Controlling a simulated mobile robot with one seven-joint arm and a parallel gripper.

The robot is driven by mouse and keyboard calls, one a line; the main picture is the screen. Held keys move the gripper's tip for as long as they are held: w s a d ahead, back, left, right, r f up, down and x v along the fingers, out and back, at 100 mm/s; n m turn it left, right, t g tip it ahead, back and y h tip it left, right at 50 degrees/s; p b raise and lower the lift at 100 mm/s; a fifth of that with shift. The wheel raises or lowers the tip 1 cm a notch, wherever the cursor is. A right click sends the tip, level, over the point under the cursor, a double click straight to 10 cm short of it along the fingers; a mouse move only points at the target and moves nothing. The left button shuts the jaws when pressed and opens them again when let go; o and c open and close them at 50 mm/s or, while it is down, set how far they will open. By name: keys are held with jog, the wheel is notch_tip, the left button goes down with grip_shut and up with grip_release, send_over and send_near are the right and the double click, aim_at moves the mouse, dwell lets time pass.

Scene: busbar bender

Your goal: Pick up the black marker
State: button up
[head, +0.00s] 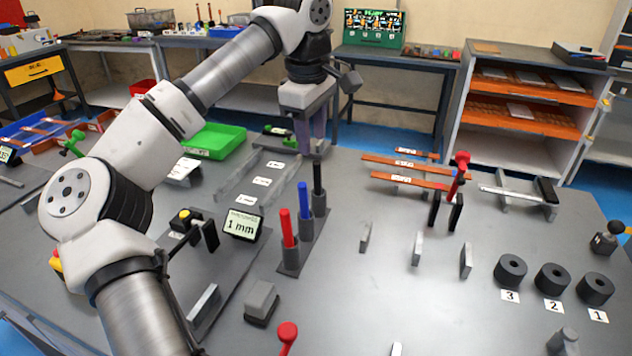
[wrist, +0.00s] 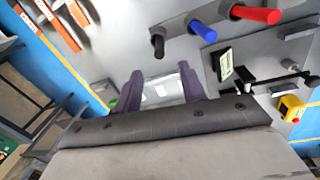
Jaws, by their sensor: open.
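The black marker (head: 317,183) stands upright in the rear socket of a grey three-socket holder (head: 307,240) on the grey table. A blue marker (head: 304,200) and a red marker (head: 287,228) stand in the same holder in front of it. In the wrist view the black marker (wrist: 157,42) shows beyond my fingers, near the top middle. My gripper (head: 312,145) is open and empty, pointing down behind and above the black marker, apart from it. In the wrist view my two purple fingers (wrist: 160,82) are spread with only table between them.
A small display reading 1 mm (head: 241,224) stands left of the holder. Copper bars (head: 405,175) and a red-handled clamp (head: 459,170) are to the right. Black numbered cylinders (head: 553,280) stand at the right front. A green tray (head: 210,140) lies behind my arm.

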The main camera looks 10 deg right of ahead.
aim_at(314, 162)
notch_tip(314, 162, down, 5)
jog(key=shift+w+d+r, duration=0.1)
jog(key=shift+w+d, duration=0.05)
jog(key=shift+d+f+p, duration=0.15)
jog(key=shift+f, duration=0.85)
jog(key=shift+d+f+p, duration=0.2)
jog(key=shift+f, duration=0.85)
jog(key=shift+d+f+p, duration=0.15)
jog(key=shift+f, duration=0.85)
grip_shut()
